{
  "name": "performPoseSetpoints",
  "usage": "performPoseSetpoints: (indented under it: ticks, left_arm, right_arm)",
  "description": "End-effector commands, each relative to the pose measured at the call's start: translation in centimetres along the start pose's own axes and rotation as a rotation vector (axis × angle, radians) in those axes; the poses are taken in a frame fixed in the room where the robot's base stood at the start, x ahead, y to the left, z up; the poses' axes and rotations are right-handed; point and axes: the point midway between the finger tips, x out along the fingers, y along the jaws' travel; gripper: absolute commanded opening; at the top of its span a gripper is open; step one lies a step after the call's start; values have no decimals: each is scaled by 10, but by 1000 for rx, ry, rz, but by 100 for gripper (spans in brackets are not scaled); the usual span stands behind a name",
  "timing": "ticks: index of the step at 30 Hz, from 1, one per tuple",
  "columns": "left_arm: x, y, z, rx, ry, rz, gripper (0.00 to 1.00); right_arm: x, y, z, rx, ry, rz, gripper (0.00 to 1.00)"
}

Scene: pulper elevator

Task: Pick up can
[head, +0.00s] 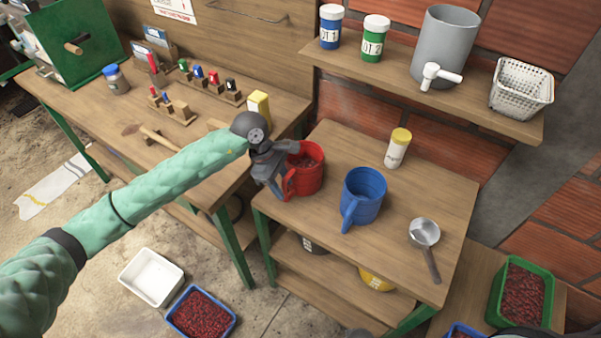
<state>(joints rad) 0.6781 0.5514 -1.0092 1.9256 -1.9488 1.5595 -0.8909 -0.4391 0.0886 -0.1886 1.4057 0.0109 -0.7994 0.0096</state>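A red can (311,174) with a side handle stands upright on the small wooden table and holds dark red contents. A blue can (364,197) with a handle stands to its right and looks empty. My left gripper (277,172) is at the left side of the red can, close by its handle. The gripper's own body hides part of its fingers, so I cannot tell whether they are around the handle or only beside it. My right gripper is not in view.
The small table (424,188) also bears a yellow-lidded jar (397,149) and a metal scoop (424,236). A shelf above carries lidded jars, a grey tank (444,48) and a white basket (521,89). A workbench (88,107) stands left. Trays of red cherries sit low.

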Motion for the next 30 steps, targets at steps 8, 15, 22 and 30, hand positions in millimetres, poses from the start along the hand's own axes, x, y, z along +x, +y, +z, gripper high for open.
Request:
performPoseSetpoints:
  ticks: [8,15,22,30]
  left_arm:
    - [1,0,0,0,0,0,32]
    - [0,0,0,0,0,0,0]
    - [0,0,0,1,-1,1,0]
    - [-9,1,4,2,-1,4,0]
  right_arm:
    - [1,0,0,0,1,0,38]
    - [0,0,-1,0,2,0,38]
    - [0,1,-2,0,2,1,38]
    - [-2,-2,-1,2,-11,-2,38]
